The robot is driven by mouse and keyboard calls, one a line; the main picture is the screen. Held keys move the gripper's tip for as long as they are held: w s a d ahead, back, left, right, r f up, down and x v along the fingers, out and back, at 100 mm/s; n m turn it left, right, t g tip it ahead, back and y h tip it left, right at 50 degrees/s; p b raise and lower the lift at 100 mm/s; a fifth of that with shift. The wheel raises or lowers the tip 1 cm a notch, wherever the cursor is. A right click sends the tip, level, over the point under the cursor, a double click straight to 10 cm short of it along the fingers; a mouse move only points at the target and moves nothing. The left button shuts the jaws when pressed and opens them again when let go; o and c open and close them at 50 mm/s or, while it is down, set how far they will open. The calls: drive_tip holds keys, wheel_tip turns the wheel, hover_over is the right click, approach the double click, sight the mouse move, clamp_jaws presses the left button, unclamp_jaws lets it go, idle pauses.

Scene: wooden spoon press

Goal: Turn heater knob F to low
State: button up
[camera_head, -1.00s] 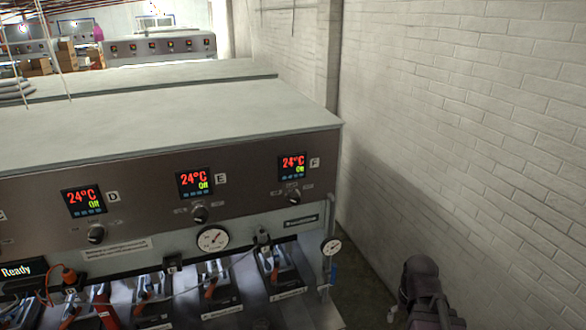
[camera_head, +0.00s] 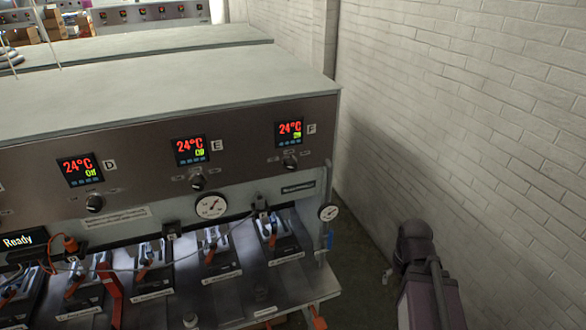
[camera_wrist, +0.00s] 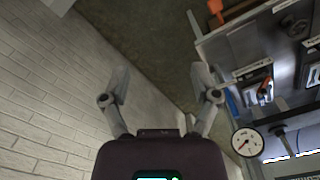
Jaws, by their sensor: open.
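Heater knob F (camera_head: 290,162) is a small dark round knob on the press's front panel, at the right end, below the display marked F (camera_head: 289,132). That display reads 24°C in red with a small green word under it. My gripper (camera_wrist: 158,88) shows in the wrist view with its two fingers spread wide and nothing between them. It is over the floor between the white brick wall and the press, apart from the panel. Knob F is not in the wrist view. In the head view my arm is at the lower right, and the fingers do not show.
Knob E (camera_head: 198,182) and knob D (camera_head: 94,203) sit left of knob F. A pressure gauge (camera_head: 328,212) sticks out at the press's right edge and also shows in the wrist view (camera_wrist: 247,142). The brick wall (camera_head: 450,120) stands close on the right, with a narrow floor gap.

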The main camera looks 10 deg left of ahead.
drive_tip(key=w+a+f+t+b, duration=0.2)
drive_tip(key=w+a+t+b, duration=0.25)
drive_tip(key=w, duration=0.35)
drive_tip(key=n+t+y+b, duration=0.5)
drive_tip(key=t+y+b, duration=0.5)
drive_tip(key=t, duration=0.5)
approach(293, 169)
drive_tip(key=s+d+f+y, duration=0.1)
drive_tip(key=s+d+f, duration=0.1)
drive_tip(key=shift+s+a+r+p, duration=0.15)
drive_tip(key=shift+a+r+p, duration=0.05)
drive_tip(key=shift+p, duration=0.15)
drive_tip(key=shift+r, duration=0.1)
drive_tip(key=p+x, duration=0.5)
drive_tip(key=x, duration=0.8)
drive_tip(key=shift+w+a+r, duration=0.1)
drive_tip(key=shift+w+a, duration=0.1)
drive_tip(key=shift+w, duration=0.15)
